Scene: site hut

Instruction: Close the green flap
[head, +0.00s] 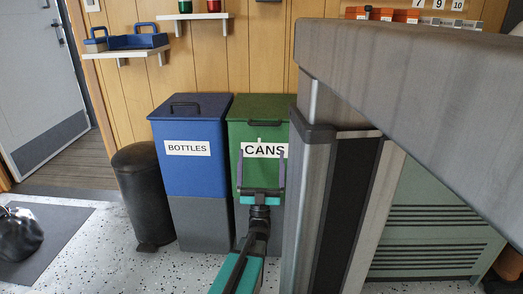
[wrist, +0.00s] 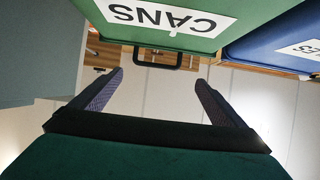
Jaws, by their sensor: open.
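The green bin (head: 240,175) has a white CANS label (head: 265,150) on its front. Its green flap (head: 255,105) is at the top, with a black bar handle (head: 265,123); how far the flap stands open is unclear. My gripper (head: 261,158) is open and empty in front of the bin, with its fingers at about label height. In the wrist view, which is upside down, the handle (wrist: 157,57) appears between and beyond the fingertips (wrist: 159,78), apart from them. The CANS label (wrist: 170,17) also shows there.
A blue BOTTLES bin (head: 185,165) stands left of the green bin, and a black pedal bin (head: 145,195) left of that. A grey worktop (head: 420,85) and its post (head: 305,190) hide the green bin's right side.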

